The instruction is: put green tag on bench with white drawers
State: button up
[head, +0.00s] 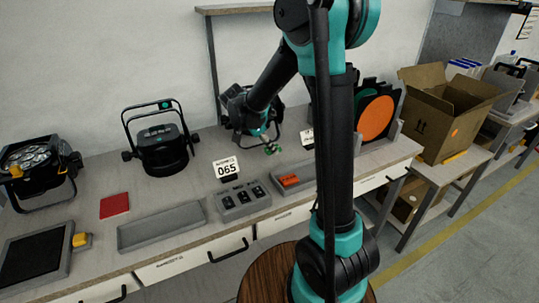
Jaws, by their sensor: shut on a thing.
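The bench with white drawers (165,188) runs along the wall and has a grey top with white drawer fronts below. My arm reaches over its rear middle part. My gripper (268,145) points down above the bench top, small in the head view. It is shut on a small green thing (272,149), which looks like the green tag. The tag's shape is too small to make out. I cannot tell whether it touches the bench top.
A black par can (161,147) stands left of my gripper, another (38,168) at far left. A number card (227,169), switch box (242,201), grey tray (162,227) and red cloth (114,205) lie nearer. A cardboard box (440,125) stands right. Bare bench lies around the red cloth.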

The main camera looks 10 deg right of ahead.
aim_at(266, 150)
jog(key=shift+f, duration=2)
jog(key=shift+f, duration=0.15)
jog(key=o, duration=0.9)
jog(key=shift+o, duration=0.2)
jog(key=v, duration=1.2)
jog(key=shift+r, duration=0.2)
jog(key=shift+s, duration=0.1)
